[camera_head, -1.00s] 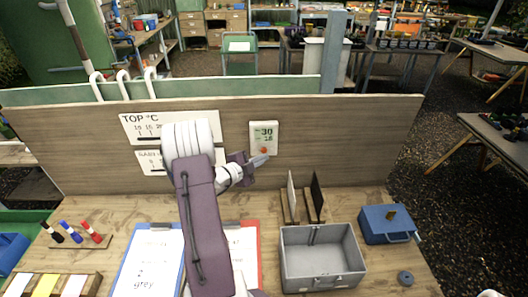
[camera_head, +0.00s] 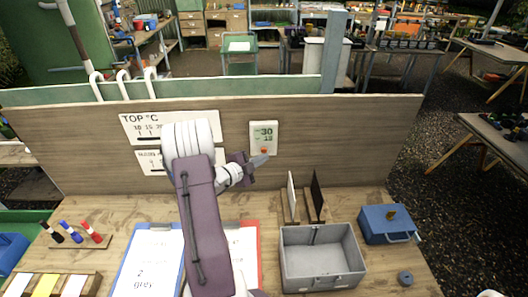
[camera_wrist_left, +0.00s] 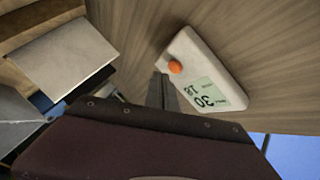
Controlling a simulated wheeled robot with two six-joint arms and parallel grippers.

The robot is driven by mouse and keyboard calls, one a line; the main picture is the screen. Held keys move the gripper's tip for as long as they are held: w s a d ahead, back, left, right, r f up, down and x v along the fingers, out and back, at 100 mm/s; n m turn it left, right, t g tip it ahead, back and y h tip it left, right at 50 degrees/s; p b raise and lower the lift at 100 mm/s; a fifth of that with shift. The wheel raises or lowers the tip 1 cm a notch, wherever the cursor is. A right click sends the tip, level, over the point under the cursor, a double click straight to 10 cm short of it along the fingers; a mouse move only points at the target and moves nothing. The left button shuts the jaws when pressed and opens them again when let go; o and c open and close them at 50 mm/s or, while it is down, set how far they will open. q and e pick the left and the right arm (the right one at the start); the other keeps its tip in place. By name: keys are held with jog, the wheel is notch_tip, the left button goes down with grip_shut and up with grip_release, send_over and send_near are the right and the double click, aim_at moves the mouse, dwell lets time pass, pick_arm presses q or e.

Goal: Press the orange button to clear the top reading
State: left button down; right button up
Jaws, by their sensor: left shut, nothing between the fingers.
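A white thermometer unit (camera_head: 263,138) is mounted on the upright wooden board; its display reads 30 on top and 18 below. The orange button (camera_head: 264,150) sits under the display; it also shows in the left wrist view (camera_wrist_left: 175,67). My left gripper (camera_head: 262,160) is shut and empty, with its tips just below the button. In the left wrist view the dark fingers (camera_wrist_left: 162,90) point up beside the unit's button end; I cannot tell whether they touch it. My right gripper is not in view.
The wooden board (camera_head: 350,140) stands behind the bench. A grey open bin (camera_head: 288,262), a blue box (camera_head: 385,222), upright dark and white plates, clipboards and markers (camera_head: 72,232) stand on the bench.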

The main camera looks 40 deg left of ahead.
pick_arm(q)
jog(key=shift+w, duration=0.1)
dwell(0.4)
jog(key=shift+w+a+p, duration=0.2)
jog(key=shift+a+p, duration=0.05)
jog(key=shift+p, duration=0.05)
jog(key=shift+w+a, duration=0.25)
jog(key=shift+w, duration=0.05)
dwell(0.6)
dwell(0.4)
jog(key=shift+s+d+p, duration=0.35)
jog(key=shift+s+d, duration=0.15)
jog(key=shift+s, duration=0.1)
jog(key=shift+s+d, duration=1.6)
jog(key=shift+s, duration=0.3)
